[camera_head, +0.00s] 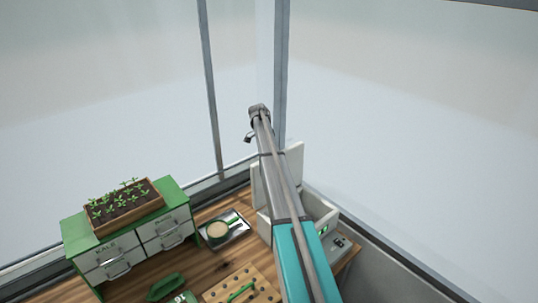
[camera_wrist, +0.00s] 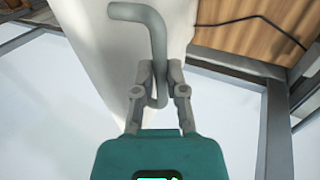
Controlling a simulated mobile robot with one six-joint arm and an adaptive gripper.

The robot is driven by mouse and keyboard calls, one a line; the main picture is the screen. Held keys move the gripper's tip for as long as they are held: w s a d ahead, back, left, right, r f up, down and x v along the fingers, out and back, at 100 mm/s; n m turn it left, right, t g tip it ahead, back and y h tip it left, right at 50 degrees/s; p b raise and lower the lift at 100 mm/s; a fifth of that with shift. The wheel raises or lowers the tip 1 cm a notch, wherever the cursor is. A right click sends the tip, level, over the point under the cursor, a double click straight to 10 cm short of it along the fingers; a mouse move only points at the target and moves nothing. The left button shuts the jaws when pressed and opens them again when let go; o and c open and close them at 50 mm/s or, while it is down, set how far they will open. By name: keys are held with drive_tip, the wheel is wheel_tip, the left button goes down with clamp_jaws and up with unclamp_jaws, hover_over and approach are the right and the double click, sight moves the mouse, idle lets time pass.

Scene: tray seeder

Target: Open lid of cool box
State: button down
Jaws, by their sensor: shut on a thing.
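The white cool box (camera_head: 322,212) stands at the right end of the wooden bench, partly hidden behind my arm. Its white lid (camera_head: 294,160) is raised and stands roughly upright at the left side of the box; my arm crosses in front of it. In the wrist view the lid is the pale panel (camera_wrist: 92,40), with a bent grey bar handle (camera_wrist: 150,22) beside it. My gripper (camera_wrist: 160,82) is shut on the straight lower part of this handle. The finger contact with the handle is hidden from the head view by my arm.
A green drawer cabinet (camera_head: 75,232) with a seedling tray (camera_head: 125,218) stands at the left. A metal tray (camera_head: 240,232) holds a green-handled sieve (camera_head: 217,231). A pegged wooden board (camera_head: 262,287) lies in front. Window posts rise behind the bench.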

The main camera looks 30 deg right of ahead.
drive_tip(key=shift+d+r, duration=0.1)
drive_tip(key=shift+d, duration=0.15)
drive_tip(key=c, duration=0.7)
unclamp_jaws()
drive_tip(key=shift+s, duration=0.1)
